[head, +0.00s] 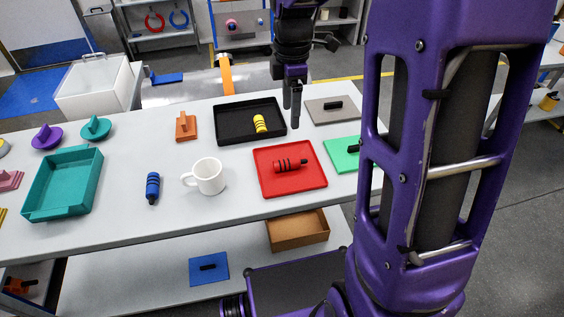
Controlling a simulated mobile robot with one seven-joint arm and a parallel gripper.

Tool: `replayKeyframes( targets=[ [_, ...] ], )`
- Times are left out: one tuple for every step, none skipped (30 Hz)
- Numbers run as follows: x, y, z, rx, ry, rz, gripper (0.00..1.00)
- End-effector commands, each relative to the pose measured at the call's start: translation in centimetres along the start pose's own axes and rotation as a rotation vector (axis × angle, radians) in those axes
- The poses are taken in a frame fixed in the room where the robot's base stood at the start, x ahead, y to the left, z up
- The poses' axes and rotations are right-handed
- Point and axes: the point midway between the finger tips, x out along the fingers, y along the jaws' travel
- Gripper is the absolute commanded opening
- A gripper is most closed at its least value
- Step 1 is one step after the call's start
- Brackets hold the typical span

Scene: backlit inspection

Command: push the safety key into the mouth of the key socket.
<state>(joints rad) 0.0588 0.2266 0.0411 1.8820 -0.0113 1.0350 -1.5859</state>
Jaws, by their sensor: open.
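Nothing is labelled, so I cannot tell for certain which piece is the safety key or the key socket. Three banded cylinders show in the head view: a red one (289,165) lying on a red tray (266,185), a yellow one (260,124) in a black tray (232,126), and a blue one (153,187) on the bare table. Flat plates with black pieces on them are grey (345,117), green (342,160) and blue (220,271). My gripper (294,122) points down between the black tray and the grey plate, open, with nothing seen in it.
A white mug (209,176) stands mid-table. A teal tray (88,203), purple (46,139) and teal (96,127) knobbed pieces and an orange block (186,130) are left. A brown box (297,237) is on the lower shelf. My purple arm hides the table's right side.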

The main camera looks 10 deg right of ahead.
Motion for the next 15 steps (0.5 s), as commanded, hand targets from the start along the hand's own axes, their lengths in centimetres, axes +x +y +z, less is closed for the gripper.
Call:
replayKeyframes(
  targets=[
    [0.8,-0.1,0.0,-0.001,0.0,-0.004,0.73],
    [1.4,-0.1,0.0,-0.001,0.0,-0.005,0.73],
    [2.2,-0.1,0.0,-0.001,0.0,-0.006,0.73],
    [2.9,-0.1,-0.1,-0.001,0.0,-0.007,0.73],
    [3.6,-0.1,-0.1,-0.001,0.0,-0.005,0.73],
    [4.5,-0.1,-0.1,-0.001,0.0,-0.006,0.73],
    [5.1,-0.1,-0.1,-0.001,0.0,-0.006,0.73],
    [5.8,-0.1,-0.1,0.0,0.0,-0.005,0.73],
    [6.7,-0.1,-0.1,0.0,0.0,-0.005,0.73],
    [7.3,-0.1,0.0,0.001,0.0,-0.005,0.73],
    [8.0,-0.1,0.0,0.001,0.0,-0.006,0.73],
    [8.7,-0.1,0.0,0.001,0.0,-0.004,0.73],
    [9.3,-0.1,0.0,0.001,0.0,-0.004,0.73],
    [9.8,-0.1,-0.1,0.001,0.0,-0.003,0.73],
    [10.3,0.0,-0.1,0.001,0.0,-0.003,0.73]
  ],
)
